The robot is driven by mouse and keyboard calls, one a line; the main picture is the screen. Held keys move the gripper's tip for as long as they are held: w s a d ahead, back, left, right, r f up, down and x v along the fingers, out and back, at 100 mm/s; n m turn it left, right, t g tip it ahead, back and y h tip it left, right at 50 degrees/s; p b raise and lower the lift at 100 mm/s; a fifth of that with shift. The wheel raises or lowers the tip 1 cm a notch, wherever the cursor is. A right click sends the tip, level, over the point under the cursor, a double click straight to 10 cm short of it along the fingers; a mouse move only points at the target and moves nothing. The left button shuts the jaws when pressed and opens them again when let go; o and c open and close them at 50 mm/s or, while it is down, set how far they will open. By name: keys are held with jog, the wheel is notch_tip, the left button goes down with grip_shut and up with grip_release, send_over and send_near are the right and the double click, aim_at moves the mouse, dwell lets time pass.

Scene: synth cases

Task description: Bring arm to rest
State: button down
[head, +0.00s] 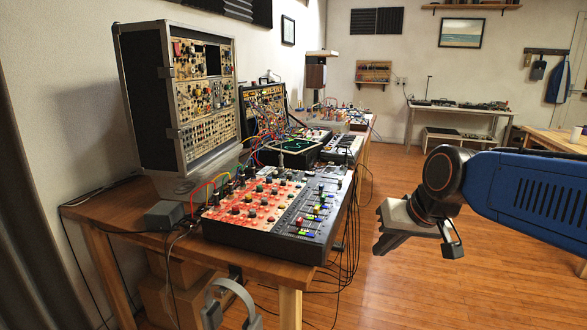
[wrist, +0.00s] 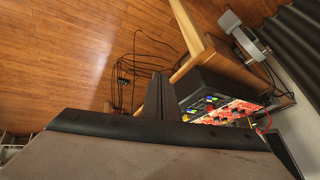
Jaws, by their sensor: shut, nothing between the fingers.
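My blue arm (head: 525,190) reaches in from the right in the head view. My gripper (head: 383,246) hangs in the air to the right of the wooden bench (head: 290,272), apart from it. It is shut and holds nothing. In the wrist view the dark fingers of my gripper (wrist: 157,95) sit together above the large grey gripper body, which hides the lower part of the picture.
A red-and-black mixer (head: 280,215) stands on the bench near its front edge, with a tall synth case (head: 185,100) behind. Black cables (head: 345,262) hang off the bench's right side. Headphones (head: 228,303) hang in front. Wooden floor (head: 400,180) lies open beyond my gripper.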

jog(key=s+d+f+h, duration=0.1)
jog(key=s+d+f, duration=0.3)
jog(key=s, duration=0.4)
jog(key=s+d+f+g+h, duration=0.1)
jog(key=s+d+f, duration=0.4)
jog(key=s, duration=0.3)
jog(key=shift+d+f+h, duration=0.2)
jog(key=shift+f+h, duration=0.2)
jog(key=shift+f, duration=0.1)
